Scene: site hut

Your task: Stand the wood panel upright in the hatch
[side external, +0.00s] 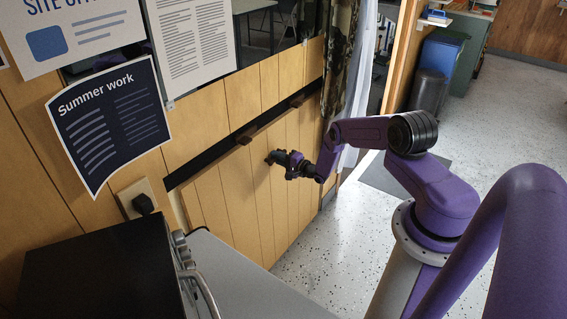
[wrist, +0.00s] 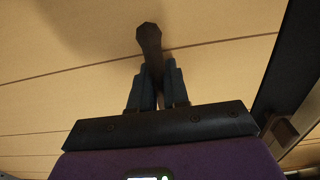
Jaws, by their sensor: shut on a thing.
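The wood panel (side external: 235,195) is a light, plank-lined board standing low in the wood-clad wall. A dark strip of the hatch (side external: 205,160) shows along its top edge; I cannot tell how far the panel tilts. My gripper (side external: 273,158) is at the panel's face, shut on its dark handle. In the wrist view the handle (wrist: 149,38) sticks out between the two fingers of my gripper (wrist: 155,74), with the panel (wrist: 75,85) behind. The dark gap (wrist: 288,60) also shows at the right there.
A grey worktop (side external: 235,275) with a black box (side external: 95,270) stands at lower left. Curtains (side external: 340,60) hang right of the panel.

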